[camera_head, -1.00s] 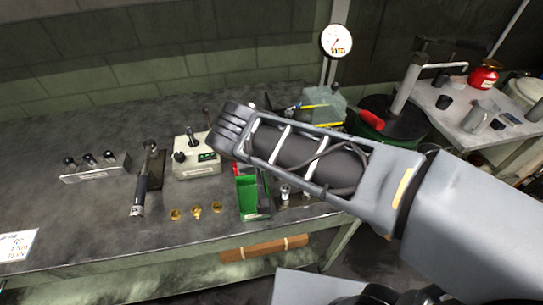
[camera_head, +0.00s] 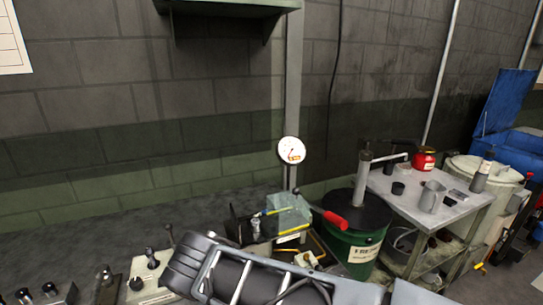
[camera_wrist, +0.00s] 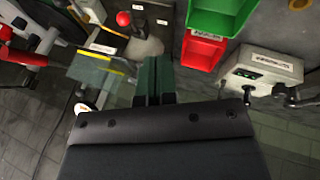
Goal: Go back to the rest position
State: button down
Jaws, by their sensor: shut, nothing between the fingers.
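My gripper (camera_wrist: 153,82) shows in the wrist view as two dark green fingers side by side, closed together with nothing between them. They point over the bench, short of the red bin (camera_wrist: 203,50) and the green bin (camera_wrist: 222,14). I cannot see that they touch anything. In the head view only my grey arm (camera_head: 250,280) shows, along the bottom edge over the bench. The fingers are hidden or out of that frame.
A control box (camera_head: 148,275) is left of my arm; it also shows in the wrist view (camera_wrist: 262,72). A clear box (camera_head: 288,212), a gauge (camera_head: 291,150) and a green drum (camera_head: 352,245) with a red-handled pump stand beyond. A side table (camera_head: 435,200) is right.

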jog(key=s+d+m+g+y+p, duration=0.1)
jog(key=d+m+p, duration=0.5)
jog(key=d, duration=1.8)
jog(key=shift+m+g+y, duration=0.3)
jog(key=shift+g+y, duration=0.1)
